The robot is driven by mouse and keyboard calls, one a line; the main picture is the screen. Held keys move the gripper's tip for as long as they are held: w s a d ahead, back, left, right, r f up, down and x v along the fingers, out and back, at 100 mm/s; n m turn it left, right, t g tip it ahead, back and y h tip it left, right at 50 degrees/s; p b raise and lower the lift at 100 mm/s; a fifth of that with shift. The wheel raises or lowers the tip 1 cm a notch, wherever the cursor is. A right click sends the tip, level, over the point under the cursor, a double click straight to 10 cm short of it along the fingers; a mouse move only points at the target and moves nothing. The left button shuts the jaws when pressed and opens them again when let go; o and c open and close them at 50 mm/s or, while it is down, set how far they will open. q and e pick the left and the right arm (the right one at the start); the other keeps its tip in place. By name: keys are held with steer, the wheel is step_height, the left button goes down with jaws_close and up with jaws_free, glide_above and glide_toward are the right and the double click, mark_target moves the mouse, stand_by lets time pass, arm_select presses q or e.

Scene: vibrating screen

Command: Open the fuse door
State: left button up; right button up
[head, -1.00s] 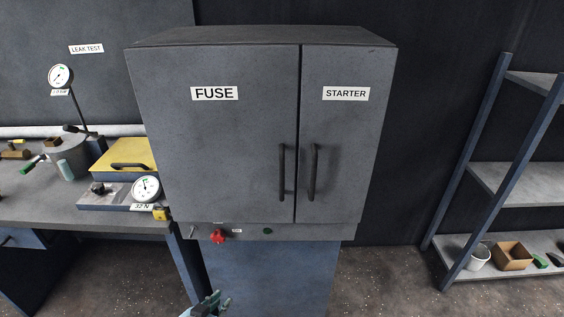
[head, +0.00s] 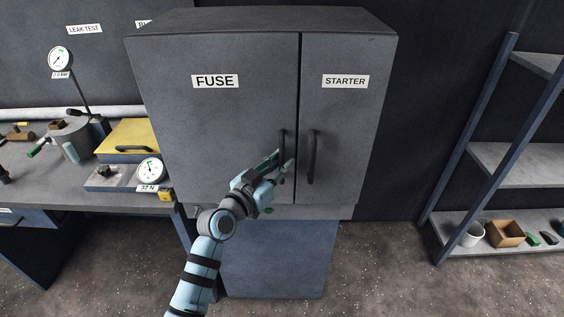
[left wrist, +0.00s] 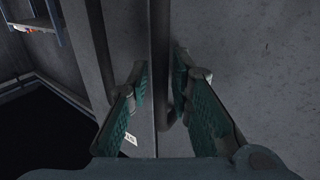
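The grey fuse door (head: 215,130), labelled FUSE, is shut flush with the starter door (head: 350,125). Its dark vertical handle (head: 283,143) stands near the door's right edge. My left gripper (head: 281,166) is at the lower part of this handle, one finger on each side of it in the picture. In the left wrist view the two green-padded fingers (left wrist: 168,95) are apart. A dark upright strip shows between them; I cannot tell whether the pads touch the handle. My right gripper is out of view.
The starter handle (head: 312,157) is close to the right of my left gripper. A bench (head: 60,185) with gauges and a yellow box (head: 128,138) stands left. A shelf (head: 490,165) stands right. Floor is clear between cabinet and shelf.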

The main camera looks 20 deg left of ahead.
arm_select(q)
steer(key=shift+w+d, duration=0.1)
steer(key=shift+w, duration=0.2)
jaws_close()
